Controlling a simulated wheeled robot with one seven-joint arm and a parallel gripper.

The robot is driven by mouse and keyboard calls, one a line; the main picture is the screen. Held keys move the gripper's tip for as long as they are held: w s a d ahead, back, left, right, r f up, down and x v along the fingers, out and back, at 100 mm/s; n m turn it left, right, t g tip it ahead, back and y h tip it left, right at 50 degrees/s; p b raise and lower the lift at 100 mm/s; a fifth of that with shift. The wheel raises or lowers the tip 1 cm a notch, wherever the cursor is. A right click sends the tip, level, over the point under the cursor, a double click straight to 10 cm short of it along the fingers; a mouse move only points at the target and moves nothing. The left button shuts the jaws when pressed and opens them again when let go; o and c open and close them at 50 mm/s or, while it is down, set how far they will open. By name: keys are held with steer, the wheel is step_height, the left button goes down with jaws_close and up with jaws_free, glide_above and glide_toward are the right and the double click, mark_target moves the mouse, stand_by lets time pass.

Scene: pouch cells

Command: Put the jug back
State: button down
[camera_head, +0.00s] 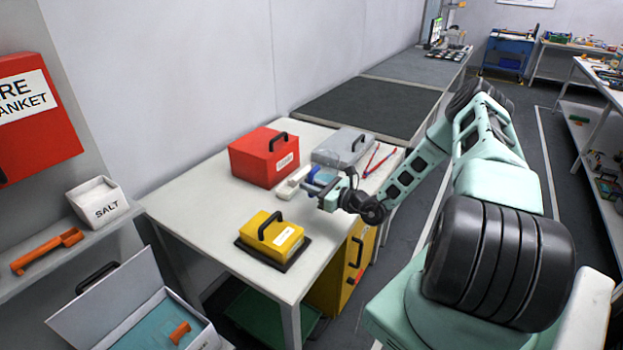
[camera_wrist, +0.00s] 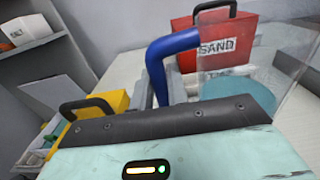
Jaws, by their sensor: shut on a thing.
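The jug (camera_wrist: 285,75) is clear, with a blue handle (camera_wrist: 158,62) and a blue-green area inside or at its bottom. It is close up on the right of the wrist view. My gripper (camera_wrist: 168,95) is shut on the handle; its fingertips are mostly hidden by the dark edge in front. In the head view my gripper (camera_head: 318,188) is over the right part of the white table, with the blue of the jug (camera_head: 321,176) at its tip. I cannot tell whether the jug touches the table.
On the white table (camera_head: 200,222) stand a red SAND box (camera_head: 262,160), a grey handled box (camera_head: 340,148), red tongs-like rods (camera_head: 378,160) and a yellow box (camera_head: 270,240) on a dark mat. A shelf at left holds a SALT box (camera_head: 100,203) and an orange scoop (camera_head: 45,252).

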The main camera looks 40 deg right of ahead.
mark_target(311, 198)
steer(key=shift+f+p, duration=0.4)
steer(key=shift+f, duration=2)
steer(key=shift+f, duration=0.15)
steer(key=c, duration=1.4)
jaws_free()
steer(key=shift+o, duration=0.2)
